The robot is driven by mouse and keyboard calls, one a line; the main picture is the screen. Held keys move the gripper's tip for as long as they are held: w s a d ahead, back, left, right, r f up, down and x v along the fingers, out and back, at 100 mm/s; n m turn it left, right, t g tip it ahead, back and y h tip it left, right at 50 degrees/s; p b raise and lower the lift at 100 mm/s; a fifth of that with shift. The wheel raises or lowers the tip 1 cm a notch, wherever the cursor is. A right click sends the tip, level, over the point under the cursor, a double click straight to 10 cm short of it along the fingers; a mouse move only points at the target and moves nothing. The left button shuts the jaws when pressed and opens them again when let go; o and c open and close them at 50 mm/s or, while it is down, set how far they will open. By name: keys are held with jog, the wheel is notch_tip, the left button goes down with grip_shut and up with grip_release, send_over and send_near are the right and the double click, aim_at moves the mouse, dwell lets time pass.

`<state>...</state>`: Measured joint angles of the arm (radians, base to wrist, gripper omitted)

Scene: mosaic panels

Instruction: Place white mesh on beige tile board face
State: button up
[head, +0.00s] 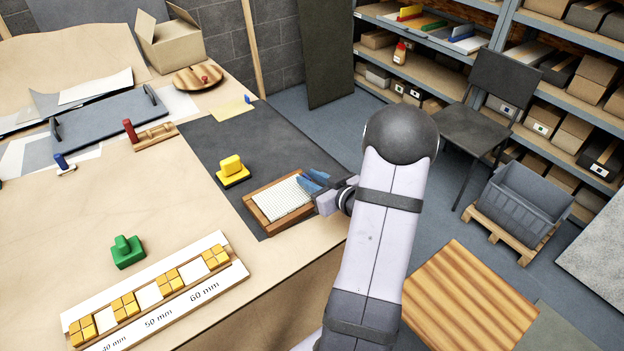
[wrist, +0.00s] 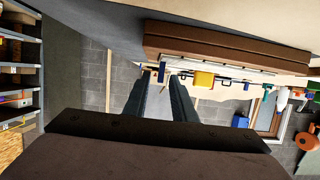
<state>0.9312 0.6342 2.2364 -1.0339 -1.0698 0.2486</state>
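A brown-framed board (head: 249,203) lies on the dark mat near the table's right edge. A white, finely gridded surface (head: 285,200) fills its frame; I cannot tell whether this is the mesh or the board's tile face. My gripper (head: 312,182) is at the board's right side, its blue fingers reaching over the far right corner. Contact is unclear. In the wrist view, the two dark fingers (wrist: 160,78) stand apart with nothing seen held between them. The board's brown edge (wrist: 225,45) shows above and to the right of them there.
A yellow-handled block (head: 232,170) stands left of the board and a green one (head: 127,250) at the front left. A white rack of yellow and white tiles (head: 150,318) lies along the front. A tray (head: 110,125) and box (head: 168,42) are further back.

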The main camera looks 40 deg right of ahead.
jog(key=shift+r, duration=0.1)
jog(key=shift+r, duration=0.15)
jog(key=v, duration=1.2)
jog(key=shift+b, duration=0.35)
